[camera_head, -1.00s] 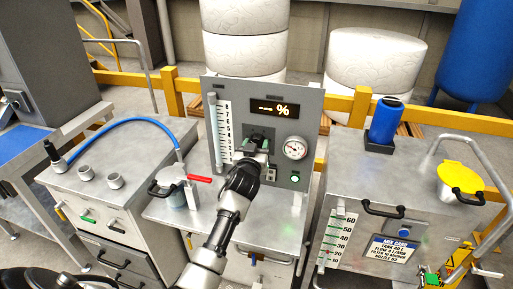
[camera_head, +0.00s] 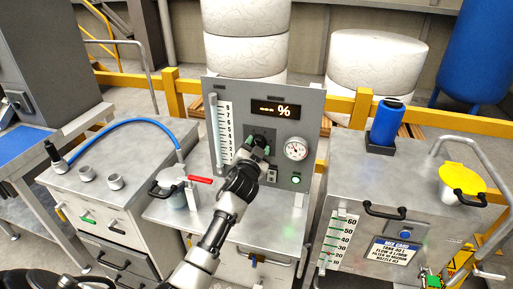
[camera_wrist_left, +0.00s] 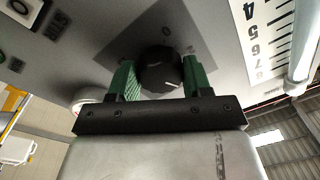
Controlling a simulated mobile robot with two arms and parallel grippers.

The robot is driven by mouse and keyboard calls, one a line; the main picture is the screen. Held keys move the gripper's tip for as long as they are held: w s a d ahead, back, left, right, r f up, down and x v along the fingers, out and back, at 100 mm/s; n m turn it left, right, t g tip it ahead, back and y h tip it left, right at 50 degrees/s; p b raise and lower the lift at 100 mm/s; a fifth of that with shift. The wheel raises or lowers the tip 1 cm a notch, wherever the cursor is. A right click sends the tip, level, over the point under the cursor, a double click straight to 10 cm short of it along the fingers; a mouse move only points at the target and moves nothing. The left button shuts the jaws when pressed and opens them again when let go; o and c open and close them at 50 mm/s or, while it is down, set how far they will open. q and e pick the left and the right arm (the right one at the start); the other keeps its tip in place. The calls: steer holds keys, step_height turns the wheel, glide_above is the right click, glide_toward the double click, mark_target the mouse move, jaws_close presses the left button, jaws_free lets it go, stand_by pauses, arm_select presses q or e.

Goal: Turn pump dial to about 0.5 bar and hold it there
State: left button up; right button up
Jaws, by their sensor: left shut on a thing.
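The pump dial (camera_wrist_left: 160,70) is a black round knob with a white mark, set on a dark plate of the grey control panel (camera_head: 228,92). My left gripper (camera_wrist_left: 160,80) has its green fingers on both sides of the knob and is shut on it. In the head view my left gripper (camera_head: 258,142) reaches the panel and mostly hides the knob. A round white gauge (camera_head: 296,149) with a needle sits right of the knob; its reading is too small to tell. A display (camera_head: 275,109) above shows a blurred orange value and "%". My right gripper is not in view.
A tall scale tube (camera_head: 216,135) stands at the panel's left. A red-handled valve (camera_head: 198,179) and blue hose (camera_head: 125,125) are left of my arm. A steel cabinet with a blue container (camera_head: 387,122) and yellow lid (camera_head: 461,178) stands right.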

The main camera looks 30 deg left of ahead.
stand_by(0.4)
arm_select(q)
steer(key=o, duration=0.9)
steer(key=shift+s, duration=0.1)
steer(key=b+v, duration=0.2)
steer(key=v, duration=0.8)
steer(key=shift+s+d, duration=0.15)
steer(key=shift+s, duration=0.15)
steer(key=shift+f, duration=0.1)
